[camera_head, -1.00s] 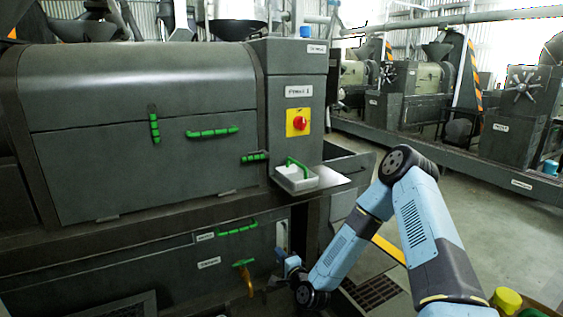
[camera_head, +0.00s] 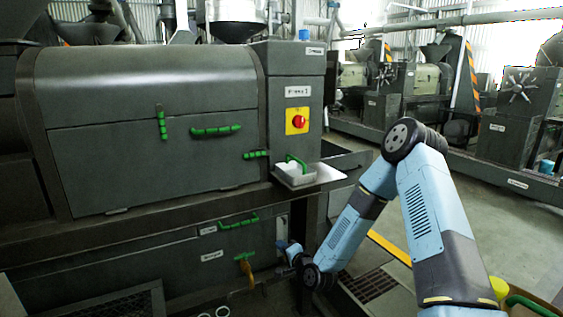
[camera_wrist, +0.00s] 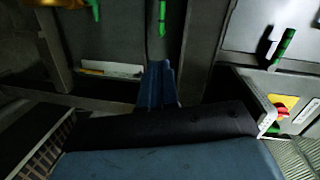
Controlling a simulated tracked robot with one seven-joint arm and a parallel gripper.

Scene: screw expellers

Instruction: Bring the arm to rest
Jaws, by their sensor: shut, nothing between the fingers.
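My arm, pale blue with dark joints, is bent in the right half of the head view, its elbow high and its forearm sloping down to the left. My gripper (camera_head: 287,248) is small and partly hard to make out there, low in front of the machine, beside the lower panel. In the wrist view my gripper (camera_wrist: 157,82) shows as blue fingers close together, shut with nothing between them. The lever with a green and yellow handle (camera_head: 245,270) is just left of my gripper in the head view. I cannot tell whether they touch.
The dark expeller (camera_head: 150,90) fills the left, with green handles and a red switch (camera_head: 298,121). A floor grate (camera_head: 370,285) lies below my forearm. Open floor lies to the right.

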